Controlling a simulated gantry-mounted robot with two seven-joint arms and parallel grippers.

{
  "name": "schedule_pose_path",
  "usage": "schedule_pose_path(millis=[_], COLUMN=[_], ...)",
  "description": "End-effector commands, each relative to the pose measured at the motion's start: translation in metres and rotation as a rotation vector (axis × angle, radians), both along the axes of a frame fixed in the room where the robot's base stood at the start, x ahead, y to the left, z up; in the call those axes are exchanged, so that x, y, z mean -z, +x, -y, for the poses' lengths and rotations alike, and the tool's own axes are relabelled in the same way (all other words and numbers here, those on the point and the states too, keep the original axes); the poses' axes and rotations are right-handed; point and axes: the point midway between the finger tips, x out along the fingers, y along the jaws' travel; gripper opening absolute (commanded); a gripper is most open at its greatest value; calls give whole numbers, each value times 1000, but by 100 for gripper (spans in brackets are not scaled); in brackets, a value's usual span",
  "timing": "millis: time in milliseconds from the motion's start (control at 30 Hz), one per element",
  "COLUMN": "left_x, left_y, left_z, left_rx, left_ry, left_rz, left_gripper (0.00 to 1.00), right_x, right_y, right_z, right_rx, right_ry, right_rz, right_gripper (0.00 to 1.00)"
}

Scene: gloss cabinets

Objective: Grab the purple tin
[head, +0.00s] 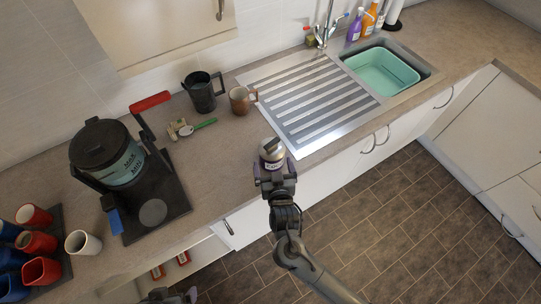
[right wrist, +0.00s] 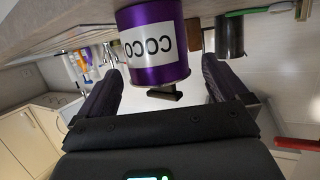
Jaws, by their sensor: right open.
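The purple tin (head: 271,150) stands at the counter's front edge, just left of the draining board. In the right wrist view, which is upside down, the purple tin (right wrist: 152,48) shows a white label reading COCO and a dark knob on its lid. My right gripper (head: 273,170) is open at the tin, with its fingers on either side and a gap to each. The tin's lower part is hidden by the gripper in the head view. Part of my left gripper (head: 176,296) shows at the bottom edge; its jaws cannot be made out.
A brown mug (head: 240,101), a dark jug (head: 202,92) and a green-handled item (head: 197,128) stand or lie behind and left. A coffee machine (head: 104,155) and several cups are farther left. The sink basin (head: 381,70) is at right. The draining board (head: 315,98) is clear.

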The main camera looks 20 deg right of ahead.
Motion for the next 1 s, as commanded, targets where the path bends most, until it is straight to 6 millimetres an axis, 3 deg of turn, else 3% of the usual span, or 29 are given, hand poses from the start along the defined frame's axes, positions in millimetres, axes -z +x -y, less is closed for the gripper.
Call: schedule_pose_path(millis=[267,633,967,1000], left_x=[-5,-18,-18,-18], left_y=[1,2,2,2], left_z=[0,-2,-3,-3], left_rx=[-2,1,5,5], left_ry=[-3,5,11,11], left_rz=[4,5,4,4], left_gripper=[100,100,100,100], right_x=[3,11,14,14], right_y=[16,55,59,59], right_z=[5,17,18,18], right_rx=[1,0,0,0], right_ry=[-1,0,1,1], right_rz=[-1,-1,-2,-2], right_gripper=[100,100,100,95])
